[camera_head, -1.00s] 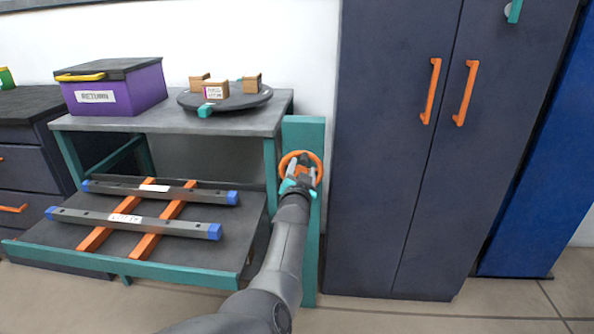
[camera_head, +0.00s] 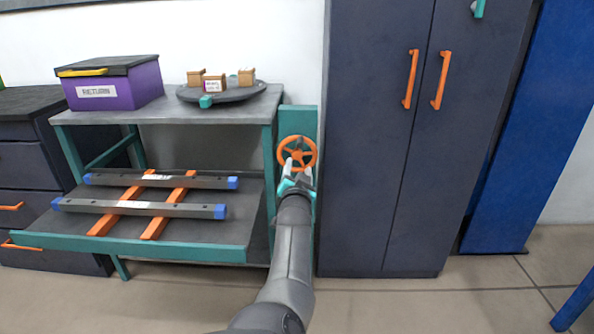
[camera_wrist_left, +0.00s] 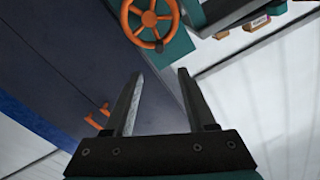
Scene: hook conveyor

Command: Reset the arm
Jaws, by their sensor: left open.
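My left gripper (camera_head: 299,170) is in the middle of the head view, just below and in front of an orange handwheel (camera_head: 297,153). The wheel is mounted on a teal post (camera_head: 299,118) beside the workbench. In the left wrist view my left gripper (camera_wrist_left: 158,78) has its two fingers apart with nothing between them. The orange handwheel (camera_wrist_left: 150,22) shows beyond the fingertips there, clear of them. My right gripper is in neither view.
A dark cabinet (camera_head: 375,190) with orange handles stands right of the post. To the left, a grey workbench (camera_head: 150,112) carries a purple box (camera_head: 122,88) and a round turntable (camera_head: 225,95) with small blocks. A lower tilted shelf (camera_head: 130,240) holds two bars.

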